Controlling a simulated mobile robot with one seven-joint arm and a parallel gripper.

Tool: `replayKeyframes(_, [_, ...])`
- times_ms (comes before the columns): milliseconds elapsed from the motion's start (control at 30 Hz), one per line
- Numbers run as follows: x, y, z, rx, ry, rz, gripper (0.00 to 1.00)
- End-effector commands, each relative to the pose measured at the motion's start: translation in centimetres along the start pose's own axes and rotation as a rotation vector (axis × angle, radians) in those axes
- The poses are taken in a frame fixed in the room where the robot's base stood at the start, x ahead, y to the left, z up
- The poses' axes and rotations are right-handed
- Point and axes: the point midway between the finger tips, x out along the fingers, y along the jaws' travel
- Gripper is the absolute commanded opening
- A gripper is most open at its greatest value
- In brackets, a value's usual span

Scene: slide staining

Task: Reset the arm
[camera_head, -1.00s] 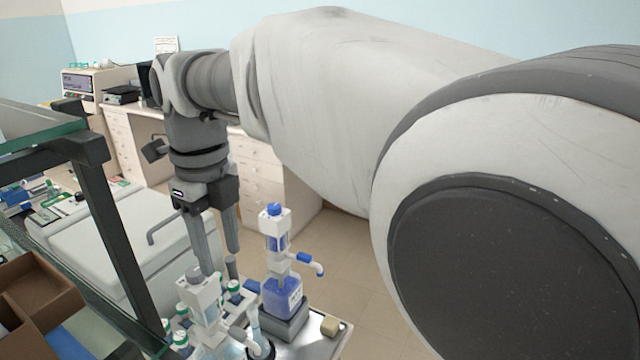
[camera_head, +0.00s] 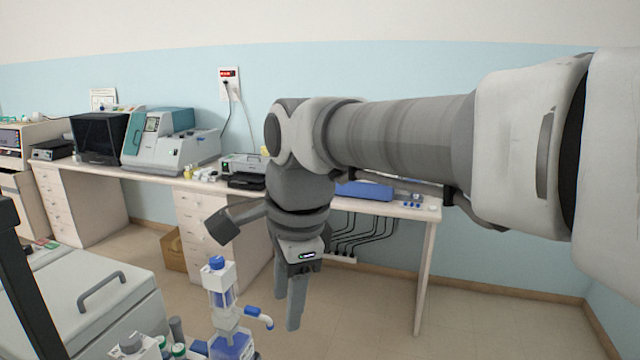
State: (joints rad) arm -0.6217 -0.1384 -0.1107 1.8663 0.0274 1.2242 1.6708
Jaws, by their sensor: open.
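My gripper (camera_head: 287,306) hangs straight down from my raised arm, near the middle of the head view. Its two grey fingers are apart with nothing between them. The gripper is just to the right of a dispenser bottle (camera_head: 222,290) with a blue cap, a blue spout and blue liquid. I see a gap in the picture between the fingers and the bottle. The bottle's base is cut off by the lower edge of the picture.
A white chest with a handle (camera_head: 90,295) stands at left. A long bench (camera_head: 150,178) with lab machines runs along the back wall. The floor at right is clear.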

Motion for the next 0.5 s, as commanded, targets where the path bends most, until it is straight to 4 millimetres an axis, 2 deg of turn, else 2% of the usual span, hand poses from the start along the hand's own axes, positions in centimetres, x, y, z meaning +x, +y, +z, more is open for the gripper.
replayKeyframes(33, [-0.1, 0.9, -1.4, -0.055, 0.004, -0.021, 0.53])
replayKeyframes(200, [-0.1, 3.9, -5.0, -0.283, 0.036, -0.081, 0.53])
replayKeyframes(500, [1.0, 9.7, -9.9, -0.688, 0.161, -0.145, 0.53])
